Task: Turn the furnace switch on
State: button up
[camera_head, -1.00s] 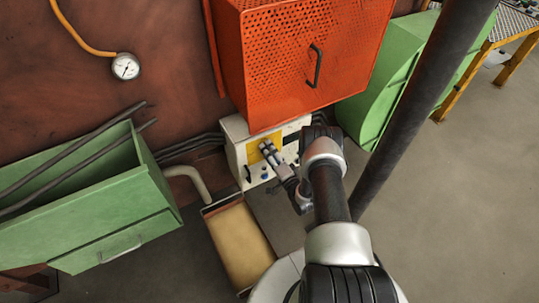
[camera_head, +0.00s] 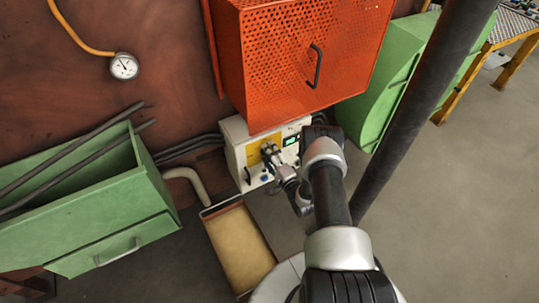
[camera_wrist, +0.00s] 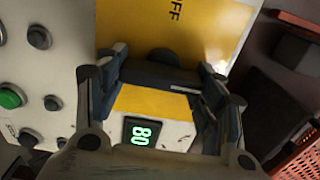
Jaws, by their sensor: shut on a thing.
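The furnace switch is a dark bar handle (camera_wrist: 158,76) on a yellow plate (camera_wrist: 190,22) in the wrist view. The letters "FF" show on the plate, upside down or turned. My gripper (camera_wrist: 160,72) has its fingers on either side of the handle and is shut on it. In the head view my gripper (camera_head: 270,151) is at the yellow plate on the front of the white control box (camera_head: 233,127). A green lit display (camera_wrist: 141,133) with digits is close to the switch; it also shows in the head view (camera_head: 291,140).
A green button (camera_wrist: 11,97) and several dark knobs sit beside the plate. An orange perforated cabinet (camera_head: 275,75) hangs just above the box. A shallow tray (camera_head: 238,245) lies below it, and a green bin (camera_head: 110,215) stands at left. Open floor is at right.

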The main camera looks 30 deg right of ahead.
jog(key=o, duration=1.1)
jog(key=shift+c, duration=0.2)
jog(key=s, duration=1.2)
jog(key=shift+d, duration=0.2)
